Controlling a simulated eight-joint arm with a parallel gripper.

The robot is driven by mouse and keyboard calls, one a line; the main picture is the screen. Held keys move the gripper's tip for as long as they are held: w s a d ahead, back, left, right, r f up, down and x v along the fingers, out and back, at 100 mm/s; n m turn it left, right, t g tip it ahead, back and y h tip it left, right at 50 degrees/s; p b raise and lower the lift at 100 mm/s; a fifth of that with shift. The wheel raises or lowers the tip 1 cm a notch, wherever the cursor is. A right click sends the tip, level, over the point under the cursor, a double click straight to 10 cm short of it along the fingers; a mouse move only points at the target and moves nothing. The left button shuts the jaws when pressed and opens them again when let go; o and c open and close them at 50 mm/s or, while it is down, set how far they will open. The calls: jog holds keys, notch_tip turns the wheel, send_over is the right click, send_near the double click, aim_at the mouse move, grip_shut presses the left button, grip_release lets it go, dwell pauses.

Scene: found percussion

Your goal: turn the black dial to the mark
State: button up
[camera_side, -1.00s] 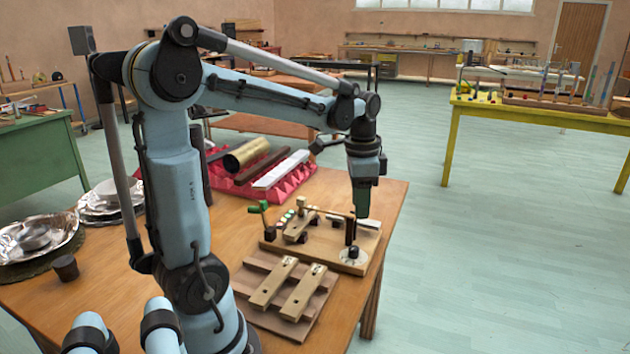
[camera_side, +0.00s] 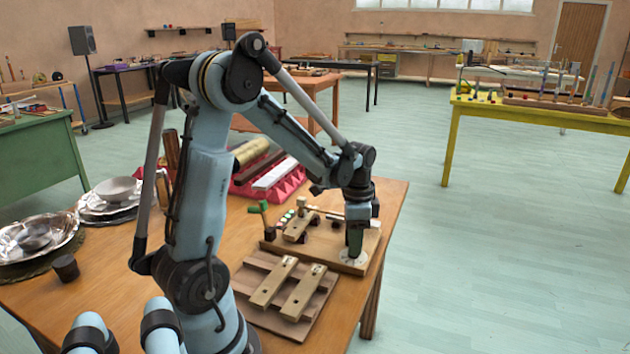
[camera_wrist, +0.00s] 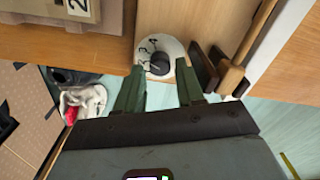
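The black dial (camera_wrist: 159,64) sits on a round white plate (camera_wrist: 171,47) with dark numerals, on the wooden board. In the wrist view my gripper (camera_wrist: 160,90) is open, its two green fingers spread to either side of the dial's line, with the dial just beyond the fingertips. In the side view my gripper (camera_side: 354,252) is low over the right front corner of the board, above the white plate (camera_side: 354,258). The dial is hidden there by the fingers. I cannot tell whether the fingers touch it.
Wooden bars (camera_side: 303,292) lie on a slatted base left of the dial board (camera_side: 372,243). Dark upright blocks and a wooden stick (camera_wrist: 231,76) stand close to the right finger in the wrist view. A red tray (camera_side: 285,182) is behind. The table edge is near on the right.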

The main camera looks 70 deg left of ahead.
jog(key=shift+f, duration=1)
jog(key=shift+c, duration=0.5)
grip_shut()
jog(key=shift+n, duration=0.4)
jog(key=n, duration=0.3)
jog(key=shift+n, duration=2)
